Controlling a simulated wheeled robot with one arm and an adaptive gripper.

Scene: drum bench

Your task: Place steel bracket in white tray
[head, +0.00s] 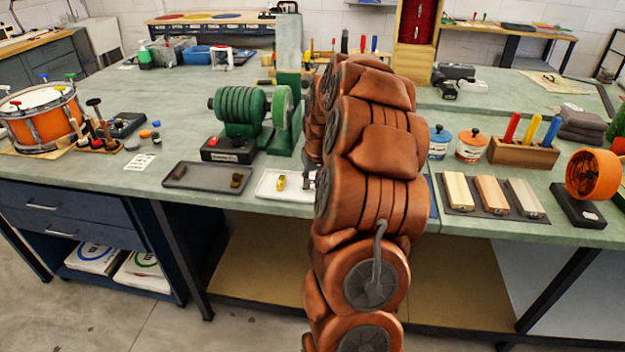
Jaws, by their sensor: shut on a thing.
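The white tray (270,190) lies near the front edge of the bench, left of my arm. A small yellow, brass-looking piece (280,183) sits in it. My arm covers the tray's right end. A small dark grey part of my gripper (308,180) shows at the arm's left edge, at the tray's right end. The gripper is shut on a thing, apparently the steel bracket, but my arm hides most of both. I cannot tell whether the bracket touches the tray.
A dark tray (195,177) with a brown piece (236,181) lies to the left. Behind stand a green ribbed machine (240,104) and a black box (229,149). Right of my arm are a mat with three blocks (490,194), two lidded pots (471,146) and an orange wheel (590,174).

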